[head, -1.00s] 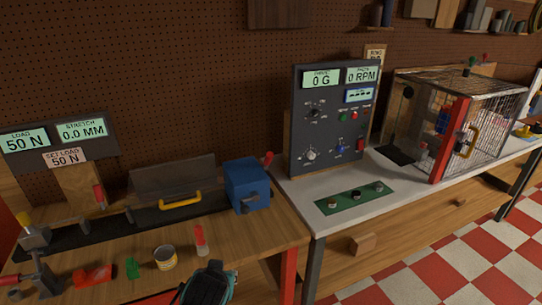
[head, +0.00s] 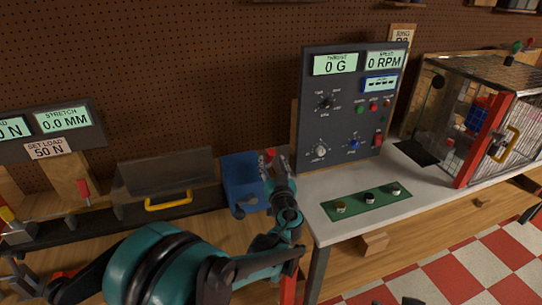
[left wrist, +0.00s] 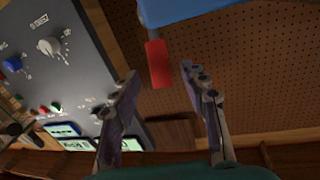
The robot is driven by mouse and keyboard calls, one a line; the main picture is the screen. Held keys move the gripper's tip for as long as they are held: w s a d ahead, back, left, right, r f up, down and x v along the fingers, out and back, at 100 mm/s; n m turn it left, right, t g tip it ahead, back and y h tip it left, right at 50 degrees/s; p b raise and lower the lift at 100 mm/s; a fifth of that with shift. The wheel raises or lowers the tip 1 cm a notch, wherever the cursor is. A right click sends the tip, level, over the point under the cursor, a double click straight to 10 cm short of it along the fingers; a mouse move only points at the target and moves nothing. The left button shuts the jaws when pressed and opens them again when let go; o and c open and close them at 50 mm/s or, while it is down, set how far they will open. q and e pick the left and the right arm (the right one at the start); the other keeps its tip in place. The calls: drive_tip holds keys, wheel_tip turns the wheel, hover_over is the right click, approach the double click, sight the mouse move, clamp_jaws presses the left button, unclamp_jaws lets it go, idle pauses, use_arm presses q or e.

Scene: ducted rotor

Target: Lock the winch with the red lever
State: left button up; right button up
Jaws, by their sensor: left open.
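The winch is a blue box (head: 240,180) at the right end of the left bench in the head view. Its red lever (head: 268,154) sticks up at its right side, partly hidden by my gripper. My left gripper (head: 277,163) is open beside the lever. In the left wrist view the red lever (left wrist: 159,64) hangs from the blue winch body (left wrist: 190,8). Its free end lies between the open fingertips of my left gripper (left wrist: 160,73), with space on both sides. Dark tips at the bottom edge of the head view may be my right gripper.
A grey control panel (head: 345,115) stands close to the right of the winch. A green button strip (head: 367,202) lies on the white bench. A cover with a yellow handle (head: 168,201) is left of the winch. A wire cage (head: 480,120) stands further right.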

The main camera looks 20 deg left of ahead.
sight(271, 158)
use_arm(q)
drive_tip(key=shift+b+x, duration=0.45)
drive_tip(key=shift+x, duration=1.9)
clamp_jaws()
